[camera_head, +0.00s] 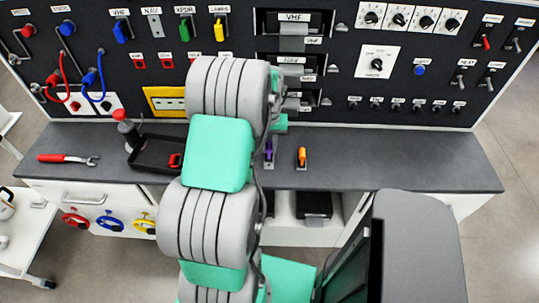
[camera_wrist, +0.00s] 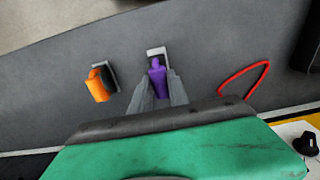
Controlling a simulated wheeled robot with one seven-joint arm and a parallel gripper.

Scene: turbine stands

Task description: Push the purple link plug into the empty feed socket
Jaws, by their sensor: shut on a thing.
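The purple link plug (camera_wrist: 157,76) stands at a small pale holder (camera_wrist: 157,52) on the grey bench. My gripper (camera_wrist: 159,91) is shut on the plug, one grey finger on each side of it. The plug's far end meets the holder; I cannot tell whether it is still seated. In the head view the purple plug (camera_head: 269,150) shows just right of my arm, and most of my gripper is hidden. I cannot pick out the empty feed socket for certain; a yellow plate with dark slots (camera_head: 153,99) is on the panel, partly behind my arm.
An orange plug (camera_head: 301,157) in its own holder stands close to the purple one. A black tray (camera_head: 150,153) and a red-handled wrench (camera_head: 66,158) lie left on the bench. Red and blue cables (camera_head: 93,88) hang on the panel. The bench's right side (camera_head: 410,160) is clear.

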